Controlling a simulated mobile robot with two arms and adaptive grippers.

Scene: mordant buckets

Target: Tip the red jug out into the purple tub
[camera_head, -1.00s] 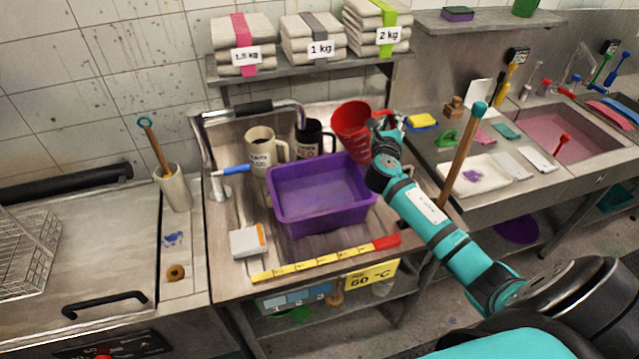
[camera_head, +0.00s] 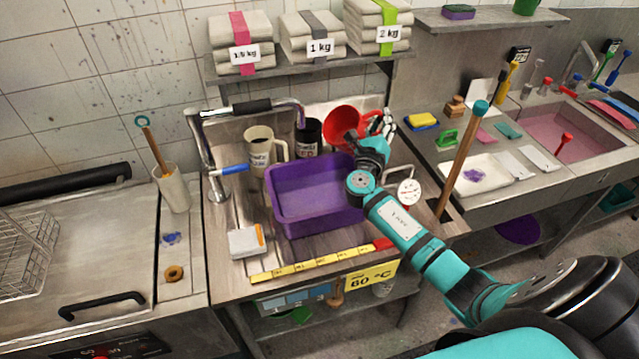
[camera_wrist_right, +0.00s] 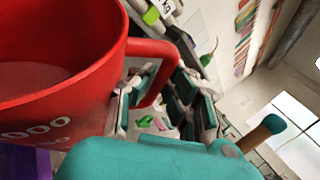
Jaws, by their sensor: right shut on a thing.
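The red jug (camera_head: 343,124) is held above the back right corner of the purple tub (camera_head: 312,190), tilted with its mouth toward the left. My right gripper (camera_head: 380,125) is shut on the jug's handle, to the right of its body. In the right wrist view the red jug (camera_wrist_right: 60,70) fills the left side and its handle runs between the fingers (camera_wrist_right: 160,95). Something pinkish shows inside the jug there. A strip of the purple tub (camera_wrist_right: 22,162) shows below it. The tub stands on the counter and its visible floor looks bare. My left gripper is out of view.
A white jug (camera_head: 259,150) and a black jug (camera_head: 308,137) stand behind the tub. A metal tap pipe (camera_head: 250,108) arches at the back left. A yellow ruler strip (camera_head: 310,265) lies in front. A wooden stick (camera_head: 462,150) stands upright on the right.

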